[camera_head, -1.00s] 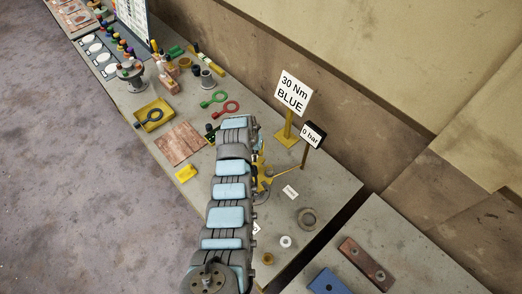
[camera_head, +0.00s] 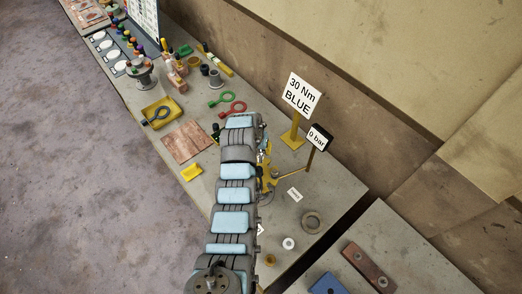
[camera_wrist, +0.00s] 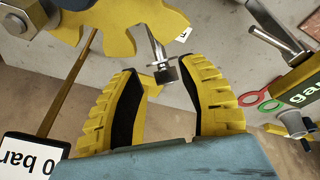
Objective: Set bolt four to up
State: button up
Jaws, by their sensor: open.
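My gripper (camera_wrist: 165,95) is open in the wrist view, with yellow ribbed fingers and black inner pads spread apart. A metal rod with a dark square end (camera_wrist: 166,72) shows between the fingertips; I cannot tell whether it is bolt four or whether it lies deeper than the fingers. A yellow toothed part (camera_wrist: 125,28) with a large metal hex bolt (camera_wrist: 22,18) fills the upper left of the wrist view. In the head view my arm hides most of the yellow assembly (camera_head: 267,178) on the bench. No bolt number is readable.
The 30 Nm BLUE sign (camera_head: 302,95) and the 0 bar display (camera_head: 318,136) stand right of my arm. A green labelled tool (camera_wrist: 303,88) is close at the wrist view's right. Rings and a yellow tray (camera_head: 161,112) lie left on the bench. A gap separates the second bench (camera_head: 400,240).

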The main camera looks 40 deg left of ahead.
jog(key=v, duration=0.9)
jog(key=shift+r, duration=0.3)
jog(key=shift+d, duration=0.1)
